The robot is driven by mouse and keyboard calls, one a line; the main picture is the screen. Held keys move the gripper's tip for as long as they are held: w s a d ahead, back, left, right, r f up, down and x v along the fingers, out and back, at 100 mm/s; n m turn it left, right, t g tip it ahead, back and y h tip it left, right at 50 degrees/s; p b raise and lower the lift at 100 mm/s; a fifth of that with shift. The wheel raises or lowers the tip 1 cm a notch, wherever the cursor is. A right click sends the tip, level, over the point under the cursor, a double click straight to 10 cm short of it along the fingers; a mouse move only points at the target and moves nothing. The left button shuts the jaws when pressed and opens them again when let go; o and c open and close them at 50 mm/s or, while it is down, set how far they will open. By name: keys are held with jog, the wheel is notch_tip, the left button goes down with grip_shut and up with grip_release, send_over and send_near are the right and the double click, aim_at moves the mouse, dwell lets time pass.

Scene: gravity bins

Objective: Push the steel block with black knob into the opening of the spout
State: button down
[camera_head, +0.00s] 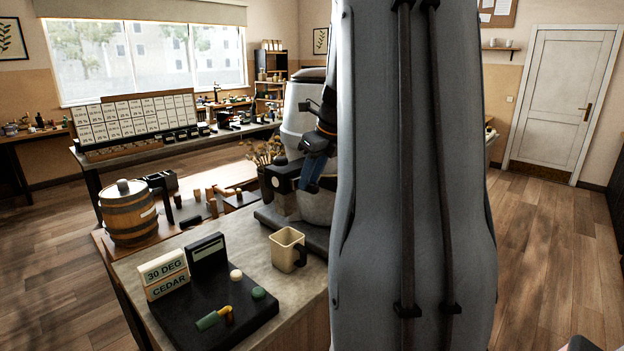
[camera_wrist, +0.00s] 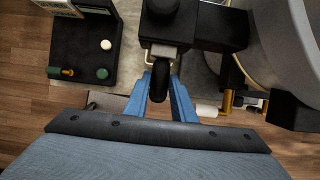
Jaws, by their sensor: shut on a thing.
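My gripper (camera_wrist: 160,78) has blue fingers closed on both sides of the black knob (camera_wrist: 159,88). The pale steel block (camera_wrist: 163,52) shows just beyond the knob, at the face of the black spout (camera_wrist: 221,27). I cannot tell how deep the block sits in the opening. In the head view the dark spout (camera_head: 281,179) projects from the pale drum, and my gripper (camera_head: 313,184) is at its right. The block and knob are not clear there. My grey arm hides much of the drum.
A beige mug (camera_head: 288,249) stands on the bench in front of the spout. A black tray (camera_head: 215,312) with small coloured pieces and label blocks (camera_head: 165,275) lies at front left. A wooden barrel (camera_head: 129,213) stands farther left. Floor is clear at right.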

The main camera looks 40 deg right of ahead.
jog(key=shift+w+a, duration=0.1)
jog(key=shift+w, duration=0.95)
jog(key=c, duration=1.4)
grip_release()
jog(key=shift+b+v, duration=1.4)
jog(key=shift+v, duration=2.5)
jog(key=shift+a+f, duration=0.1)
